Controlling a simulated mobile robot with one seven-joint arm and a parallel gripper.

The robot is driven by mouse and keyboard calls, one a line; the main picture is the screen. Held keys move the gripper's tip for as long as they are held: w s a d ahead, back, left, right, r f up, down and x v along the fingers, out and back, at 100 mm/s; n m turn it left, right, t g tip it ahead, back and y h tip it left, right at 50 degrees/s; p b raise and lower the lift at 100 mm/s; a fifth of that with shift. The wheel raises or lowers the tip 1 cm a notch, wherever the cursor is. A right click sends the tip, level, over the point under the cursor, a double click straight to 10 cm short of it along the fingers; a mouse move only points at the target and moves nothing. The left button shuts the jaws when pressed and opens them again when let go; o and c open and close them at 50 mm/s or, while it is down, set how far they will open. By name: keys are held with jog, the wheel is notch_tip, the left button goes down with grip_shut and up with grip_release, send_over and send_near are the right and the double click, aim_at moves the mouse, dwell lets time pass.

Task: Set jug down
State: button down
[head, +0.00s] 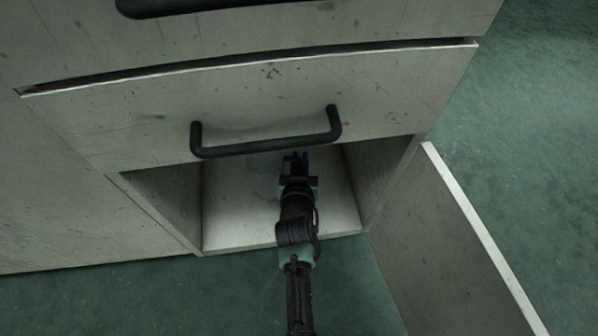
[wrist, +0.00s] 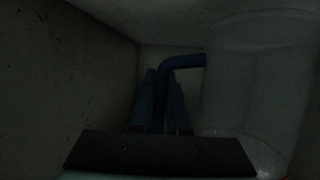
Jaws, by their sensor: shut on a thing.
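A clear jug (head: 262,176) with a blue handle is inside the open lower compartment of the cabinet. It is faint in the head view, just left of my gripper (head: 295,157). In the wrist view the jug's see-through body (wrist: 255,85) fills the right side and looks upright. My gripper (wrist: 160,100) is shut on the blue handle (wrist: 185,62), which bends right towards the body. The compartment floor (head: 235,225) is pale and bare. I cannot tell whether the jug's base touches it. The drawer front hides the jug's upper part in the head view.
A drawer front with a black bar handle (head: 265,148) overhangs the compartment. The compartment's side walls stand close on both sides. An open cabinet door (head: 440,240) sticks out at the right. The green floor (head: 150,300) in front is clear.

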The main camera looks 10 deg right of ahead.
aim_at(276, 173)
notch_tip(276, 173, down, 4)
jog(key=b, duration=0.3)
jog(key=shift+r, duration=0.35)
jog(key=c, duration=0.9)
grip_release()
jog(key=shift+f, duration=0.2)
jog(key=shift+r, duration=0.2)
jog(key=p+v, duration=0.5)
jog(key=v, duration=0.7)
